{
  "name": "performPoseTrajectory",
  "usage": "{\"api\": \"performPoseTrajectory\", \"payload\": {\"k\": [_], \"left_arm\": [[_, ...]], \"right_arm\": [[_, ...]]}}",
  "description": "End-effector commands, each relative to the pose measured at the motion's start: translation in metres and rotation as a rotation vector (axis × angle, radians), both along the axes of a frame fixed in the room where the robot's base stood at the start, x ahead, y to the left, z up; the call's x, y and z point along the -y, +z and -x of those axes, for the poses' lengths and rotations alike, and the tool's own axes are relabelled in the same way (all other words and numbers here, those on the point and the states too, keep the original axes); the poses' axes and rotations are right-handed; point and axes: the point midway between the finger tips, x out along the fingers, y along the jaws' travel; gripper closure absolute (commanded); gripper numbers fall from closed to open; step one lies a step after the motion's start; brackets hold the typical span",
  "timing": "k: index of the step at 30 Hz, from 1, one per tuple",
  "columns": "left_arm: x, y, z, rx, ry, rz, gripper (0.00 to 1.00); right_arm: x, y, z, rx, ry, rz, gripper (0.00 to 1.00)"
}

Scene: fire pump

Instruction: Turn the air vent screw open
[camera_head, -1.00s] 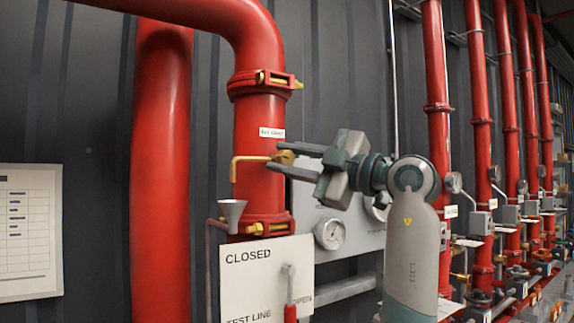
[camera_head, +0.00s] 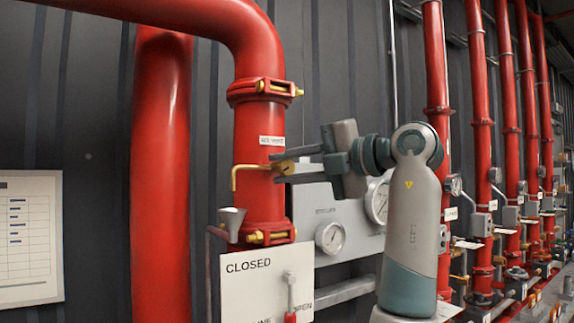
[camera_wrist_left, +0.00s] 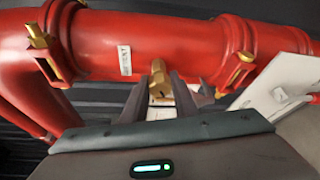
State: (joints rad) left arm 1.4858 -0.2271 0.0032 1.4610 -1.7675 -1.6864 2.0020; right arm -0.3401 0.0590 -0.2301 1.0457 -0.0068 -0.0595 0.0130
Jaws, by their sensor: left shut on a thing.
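The air vent screw (camera_head: 284,167) is a small brass piece on the side of the thick red pipe (camera_head: 258,203), below a small white label (camera_head: 271,141). A thin bent brass tube (camera_head: 236,178) runs from it to the left and down. My left gripper (camera_head: 281,168) comes from the right and has its two dark fingers shut on the screw. In the left wrist view the brass screw (camera_wrist_left: 160,90) sits between the fingertips, partly hidden by them. My right gripper is in neither view.
Below are a grey funnel (camera_head: 232,222) and a white CLOSED/OPEN sign (camera_head: 250,290). Brass-bolted couplings (camera_head: 264,91) ring the pipe. More red pipes stand at the right.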

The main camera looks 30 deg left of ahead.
Motion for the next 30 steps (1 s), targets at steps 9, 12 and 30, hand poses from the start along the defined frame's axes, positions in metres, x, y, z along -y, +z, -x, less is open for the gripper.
{"api": "performPoseTrajectory", "payload": {"k": [9, 12, 30], "left_arm": [[-0.0001, 0.0022, -0.0002, 0.022, -0.002, 0.004, 0.97], [-0.0002, 0.0022, -0.0002, 0.022, -0.003, 0.004, 0.97], [0.004, 0.0006, -0.0003, 0.019, -0.002, 0.007, 0.56]], "right_arm": [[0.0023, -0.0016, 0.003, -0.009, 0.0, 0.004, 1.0], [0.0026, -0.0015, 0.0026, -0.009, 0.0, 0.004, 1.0], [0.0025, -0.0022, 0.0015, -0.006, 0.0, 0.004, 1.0]]}}
